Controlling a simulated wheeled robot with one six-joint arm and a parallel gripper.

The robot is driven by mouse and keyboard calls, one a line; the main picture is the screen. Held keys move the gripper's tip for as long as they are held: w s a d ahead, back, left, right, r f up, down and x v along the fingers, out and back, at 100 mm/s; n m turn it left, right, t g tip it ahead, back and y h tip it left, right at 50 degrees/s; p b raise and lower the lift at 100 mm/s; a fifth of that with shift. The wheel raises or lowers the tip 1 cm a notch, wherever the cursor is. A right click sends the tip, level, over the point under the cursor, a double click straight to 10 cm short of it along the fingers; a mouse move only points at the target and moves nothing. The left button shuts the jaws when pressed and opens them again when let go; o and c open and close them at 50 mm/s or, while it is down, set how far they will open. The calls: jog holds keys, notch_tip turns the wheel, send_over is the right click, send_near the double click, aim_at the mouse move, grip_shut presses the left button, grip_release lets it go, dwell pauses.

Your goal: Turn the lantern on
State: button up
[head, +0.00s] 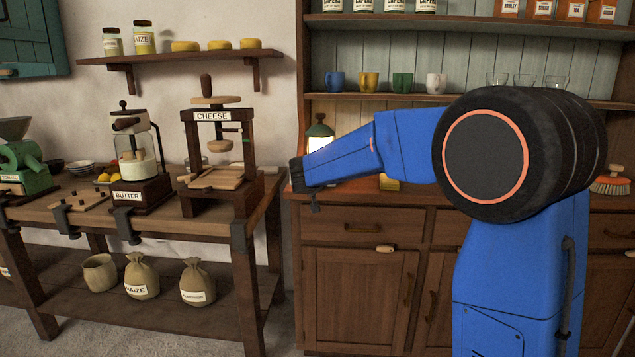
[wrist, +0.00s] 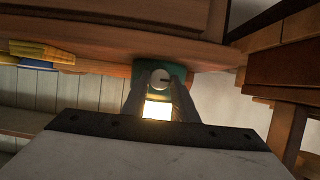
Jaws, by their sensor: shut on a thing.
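The lantern (head: 319,131) has a green top and stands on the cabinet counter, partly hidden behind my arm in the head view. Its window glows bright. In the wrist view, which is upside down, the lantern's green base (wrist: 178,70) is at the top and its lit window (wrist: 156,110) below. A pale round knob (wrist: 160,78) sits on the front of the base. My gripper (wrist: 160,88) is shut on the knob, with one finger on either side of it.
The wooden cabinet (head: 352,277) has drawers and doors below the counter. Yellow and blue blocks or books (wrist: 42,55) lie on the counter beside the lantern. The workbench (head: 262,195) with a cheese press (head: 212,150) stands to the left. Shelves of mugs rise behind.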

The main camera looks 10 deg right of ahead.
dwell(0.4)
jog(key=o, duration=0.8)
jog(key=v, duration=1.7)
jog(key=shift+s+a, duration=0.1)
jog(key=shift+s, duration=0.05)
jog(key=shift+r, duration=0.15)
